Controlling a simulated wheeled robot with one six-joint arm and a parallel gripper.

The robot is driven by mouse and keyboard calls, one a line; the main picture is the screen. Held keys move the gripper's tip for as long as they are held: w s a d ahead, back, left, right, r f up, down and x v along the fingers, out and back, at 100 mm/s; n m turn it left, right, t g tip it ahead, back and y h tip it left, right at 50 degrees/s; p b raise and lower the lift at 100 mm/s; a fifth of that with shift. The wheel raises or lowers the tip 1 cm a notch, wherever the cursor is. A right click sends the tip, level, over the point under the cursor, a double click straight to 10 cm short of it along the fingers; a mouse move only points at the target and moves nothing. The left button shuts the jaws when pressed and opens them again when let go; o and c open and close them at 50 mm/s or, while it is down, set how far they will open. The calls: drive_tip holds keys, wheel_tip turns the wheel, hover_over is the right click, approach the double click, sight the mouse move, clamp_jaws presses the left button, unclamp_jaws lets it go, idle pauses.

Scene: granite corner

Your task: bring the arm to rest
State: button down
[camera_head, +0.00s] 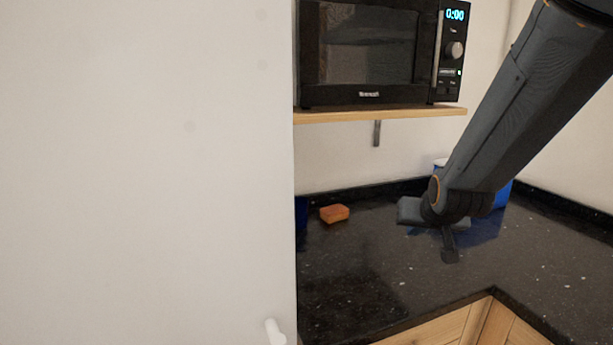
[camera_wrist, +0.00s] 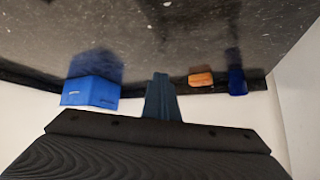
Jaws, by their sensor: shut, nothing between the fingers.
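My gripper (camera_head: 450,257) hangs over the dark granite worktop (camera_head: 360,268) at the right of the head view, at the end of my grey arm. In the wrist view its fingers (camera_wrist: 161,84) are together with nothing between them. The head view does not show clearly whether the fingertips touch the worktop.
An orange sponge-like block (camera_head: 334,213) lies left of my gripper. A blue box (camera_wrist: 92,92) stands behind my arm, mostly hidden in the head view. A dark blue object (camera_head: 301,214) is by the white panel (camera_head: 150,180). A microwave (camera_head: 375,55) stands on a wooden shelf (camera_head: 385,115) above.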

drive_tip(key=s+a+f+g, duration=0.1)
drive_tip(key=s+f, duration=0.1)
drive_tip(key=s, duration=0.1)
drive_tip(key=s+a+f+n+g, duration=0.1)
drive_tip(key=s+f+g, duration=0.1)
drive_tip(key=s+f, duration=0.1)
drive_tip(key=s+a+f+g, duration=0.1)
drive_tip(key=s+a+f, duration=0.1)
drive_tip(key=s, duration=0.3)
drive_tip(key=shift+s+f+g+y, duration=0.1)
drive_tip(key=shift+f+g+y, duration=0.05)
drive_tip(key=shift+g+y, duration=0.25)
drive_tip(key=s+a+f+n+g, duration=0.1)
drive_tip(key=s+a+f+g, duration=0.1)
drive_tip(key=s, duration=0.7)
drive_tip(key=shift+f+g, duration=0.35)
drive_tip(key=shift+g, duration=0.35)
